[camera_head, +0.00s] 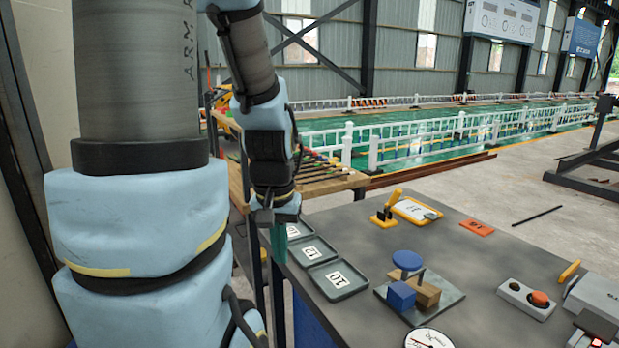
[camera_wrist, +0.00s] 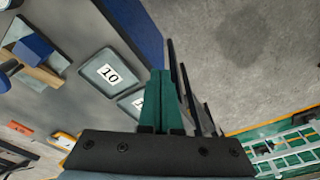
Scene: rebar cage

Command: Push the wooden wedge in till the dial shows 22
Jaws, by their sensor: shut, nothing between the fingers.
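The wooden piece (camera_head: 428,291), which I take to be the wedge, sits on a grey metal plate (camera_head: 447,296) on the bench, beside a blue block (camera_head: 401,295) and near a blue disc (camera_head: 407,260). The wood also shows at the left of the wrist view (camera_wrist: 42,73). The dial (camera_head: 428,339) is cut off by the bottom edge of the head view, and I cannot read its value. My gripper (camera_head: 279,243) has green fingers that are shut and empty. It is left of the wedge and well apart from it, by the bench's left edge. Its fingertips also show in the wrist view (camera_wrist: 161,73).
Several numbered trays, one marked 10 (camera_head: 338,279), lie between my gripper and the plate. A box with a red button (camera_head: 539,298), an orange piece (camera_head: 477,228) and a yellow clamp-like item (camera_head: 386,212) stand on the grey bench (camera_head: 470,262). Bare bench lies right of the plate.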

